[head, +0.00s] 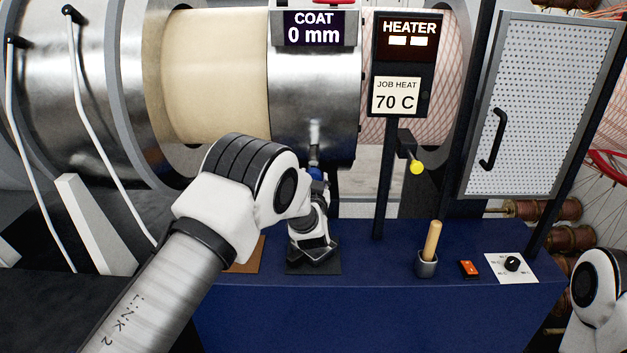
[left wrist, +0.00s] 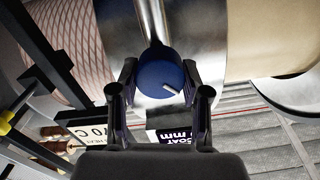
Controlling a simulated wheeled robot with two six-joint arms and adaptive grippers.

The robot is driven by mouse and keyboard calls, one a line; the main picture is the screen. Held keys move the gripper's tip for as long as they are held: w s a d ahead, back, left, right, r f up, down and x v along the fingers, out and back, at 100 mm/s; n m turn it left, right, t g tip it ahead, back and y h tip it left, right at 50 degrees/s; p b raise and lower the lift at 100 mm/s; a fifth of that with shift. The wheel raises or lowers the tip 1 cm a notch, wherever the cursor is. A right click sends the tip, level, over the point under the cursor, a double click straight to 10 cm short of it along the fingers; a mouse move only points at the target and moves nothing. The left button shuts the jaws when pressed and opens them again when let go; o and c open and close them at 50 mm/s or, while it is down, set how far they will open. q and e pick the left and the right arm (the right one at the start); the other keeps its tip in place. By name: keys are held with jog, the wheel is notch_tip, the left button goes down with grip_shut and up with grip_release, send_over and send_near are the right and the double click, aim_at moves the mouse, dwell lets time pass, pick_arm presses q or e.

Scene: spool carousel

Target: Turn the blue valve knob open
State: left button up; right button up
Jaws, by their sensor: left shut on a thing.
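The blue valve knob (left wrist: 160,84) sits at the end of a short metal pipe on the shiny coating drum. A white pointer line shows on its face in the left wrist view. My left gripper (left wrist: 160,75) is shut on the knob, with one dark finger on each side of its rim. In the head view, only a small blue part of the knob (head: 316,173) shows below the pipe, and my own wrist hides much of the grip. The COAT display (head: 314,28) above reads 0 mm. My right gripper is out of view; only part of that arm shows at lower right.
The HEATER panel (head: 407,42) with a 70 C label stands right of the drum. A yellow-tipped lever (head: 417,167) hangs under it. A wooden-handled tool (head: 432,240), an orange switch (head: 469,269) and a black dial (head: 512,264) stand on the blue bench (head: 380,310).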

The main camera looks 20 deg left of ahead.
pick_arm(q)
jog(key=m+b, duration=0.3)
jog(key=m, duration=0.1)
jog(key=shift+f, duration=0.15)
jog(key=m+b, duration=0.1)
jog(key=m, duration=0.2)
jog(key=shift+d+m+b, duration=0.1)
jog(key=shift+m+b, duration=0.2)
jog(key=shift+b, duration=0.05)
jog(key=m+b, duration=0.1)
jog(key=m, duration=0.3)
jog(key=shift+m, duration=0.3)
jog(key=m, duration=0.5)
jog(key=shift+f, duration=0.1)
jog(key=shift+m, duration=0.3)
jog(key=o, duration=1.1)
jog(key=shift+d, duration=0.1)
jog(key=shift+o, duration=0.2)
